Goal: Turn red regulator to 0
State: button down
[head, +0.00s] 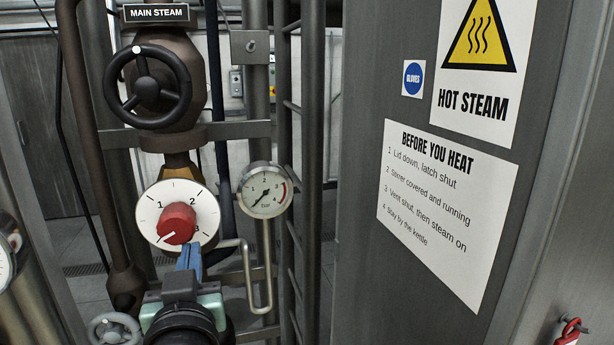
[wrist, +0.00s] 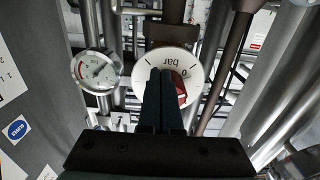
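The red regulator (head: 177,222) is a knob on a round white dial (head: 150,200) marked 1, 2 and 3. Its white pointer line points to the lower left; I cannot read a figure there in the head view. My gripper (head: 188,255) has its blue fingers together, at the dial's lower edge just below the knob. In the wrist view the fingers (wrist: 165,85) stand side by side in front of the dial, which shows upside down with "bar" and 0. The red knob (wrist: 181,94) shows beside them, partly hidden. I see nothing between the fingers; contact with the knob cannot be told.
A pressure gauge (head: 265,190) is right of the dial, its needle at the low end. The black MAIN STEAM handwheel (head: 147,87) is above. A bent metal tube (head: 247,275) runs close right of my gripper. A grey panel with signs (head: 450,200) stands right.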

jog(key=shift+r, duration=0.25)
jog(key=f+v, duration=0.1)
jog(key=v, duration=0.5)
jog(key=shift+d, duration=0.15)
dwell(0.3)
jog(key=s+a+r+m, duration=0.2)
jog(key=a+m, duration=0.3)
jog(key=m, duration=0.7)
jog(key=x, duration=0.6)
jog(key=shift+w+a+r, duration=0.15)
jog(key=shift+w+a, duration=0.05)
jog(key=shift+w, duration=0.05)
